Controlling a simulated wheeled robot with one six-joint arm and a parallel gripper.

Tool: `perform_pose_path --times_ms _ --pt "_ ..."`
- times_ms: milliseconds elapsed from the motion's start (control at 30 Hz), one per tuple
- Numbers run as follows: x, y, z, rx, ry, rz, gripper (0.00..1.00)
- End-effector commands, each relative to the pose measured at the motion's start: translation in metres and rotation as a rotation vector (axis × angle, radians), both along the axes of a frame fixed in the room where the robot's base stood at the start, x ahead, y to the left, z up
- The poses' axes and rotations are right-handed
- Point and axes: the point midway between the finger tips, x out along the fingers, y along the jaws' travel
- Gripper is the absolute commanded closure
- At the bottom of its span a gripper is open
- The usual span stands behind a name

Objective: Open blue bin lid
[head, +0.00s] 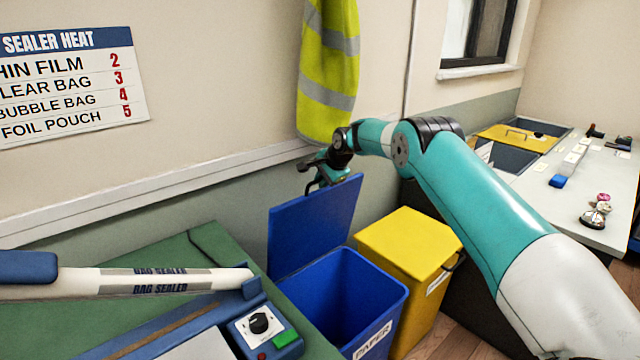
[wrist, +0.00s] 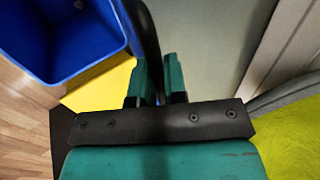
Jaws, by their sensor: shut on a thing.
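The blue bin (head: 375,287), labelled PAPER, stands on the floor with its top open and its inside showing. Its blue lid (head: 305,228) is raised, standing steeply at the back of the bin near the wall. My gripper (head: 314,182) is at the lid's top edge, shut on the dark lid handle. In the wrist view, my gripper's green fingers (wrist: 160,78) stand on either side of a dark curved strip, which seems to be this handle. The bin (wrist: 62,40) shows at the upper left there. The exact grip contact is small and partly hidden.
A yellow bin (head: 410,240) with its lid down stands right of the blue bin. A green-topped bench (head: 215,245) with a bag sealer (head: 265,325) is at left. A hi-vis vest (head: 328,75) hangs on the wall just above my gripper. A white counter (head: 575,205) is at far right.

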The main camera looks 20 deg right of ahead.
Motion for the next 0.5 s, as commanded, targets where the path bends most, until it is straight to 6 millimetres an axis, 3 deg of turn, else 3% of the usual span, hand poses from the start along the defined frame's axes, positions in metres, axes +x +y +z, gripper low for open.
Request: perform_pose_path --times_ms 500 --pt "0.015 -0.004 0.005 -0.005 -0.005 -0.015 1.00"
